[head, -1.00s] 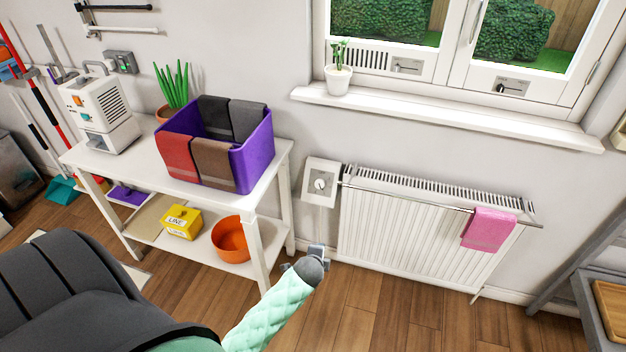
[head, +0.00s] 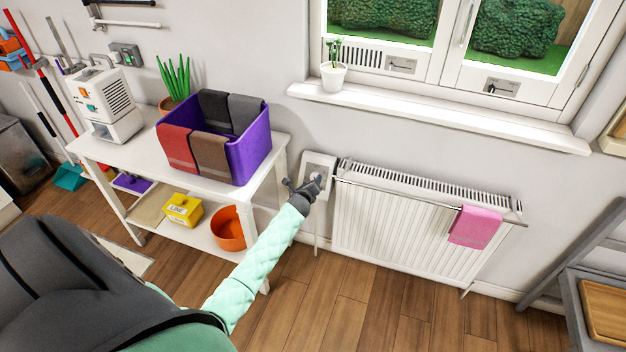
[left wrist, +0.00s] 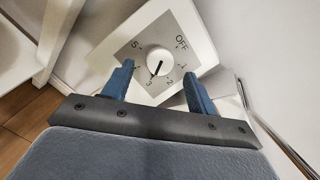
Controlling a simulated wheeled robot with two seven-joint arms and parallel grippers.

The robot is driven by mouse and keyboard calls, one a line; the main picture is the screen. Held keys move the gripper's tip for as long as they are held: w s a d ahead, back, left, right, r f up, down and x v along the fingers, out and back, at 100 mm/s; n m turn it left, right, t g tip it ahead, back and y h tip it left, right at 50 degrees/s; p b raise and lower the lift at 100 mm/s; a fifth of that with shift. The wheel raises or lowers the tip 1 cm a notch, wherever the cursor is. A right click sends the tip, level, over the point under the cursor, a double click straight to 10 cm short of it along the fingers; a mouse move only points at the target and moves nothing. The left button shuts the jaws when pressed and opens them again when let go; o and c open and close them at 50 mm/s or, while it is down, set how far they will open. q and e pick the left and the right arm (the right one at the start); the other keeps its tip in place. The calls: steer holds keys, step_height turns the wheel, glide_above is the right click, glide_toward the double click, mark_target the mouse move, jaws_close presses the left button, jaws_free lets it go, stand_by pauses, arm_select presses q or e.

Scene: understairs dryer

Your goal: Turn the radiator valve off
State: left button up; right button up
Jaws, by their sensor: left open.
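The radiator valve is a white square box (head: 319,160) at the radiator's left end, partly covered by my left gripper in the head view. The round white knob (left wrist: 159,59) has a dark pointer line directed toward the 3. My left gripper (head: 304,184) is in front of the valve, open and empty. In the left wrist view its blue fingers (left wrist: 158,70) stand on either side of the knob, apparently apart from it. My right gripper is not in view.
The white radiator (head: 385,220) has a front rail with a pink towel (head: 476,227). A white table (head: 258,180) with a purple bin (head: 250,145) stands left of the valve. The window sill (head: 430,117) is above. The floor in front is clear.

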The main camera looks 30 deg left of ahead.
mark_target(314, 178)
arm_select(q)
steer(key=x, duration=0.2)
steer(key=shift+w, duration=0.25)
steer(key=shift+w+a+f, duration=0.2)
steer(key=shift+w, duration=0.05)
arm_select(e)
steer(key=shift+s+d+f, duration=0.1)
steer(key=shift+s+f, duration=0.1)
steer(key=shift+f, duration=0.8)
arm_select(q)
steer(key=c, duration=1)
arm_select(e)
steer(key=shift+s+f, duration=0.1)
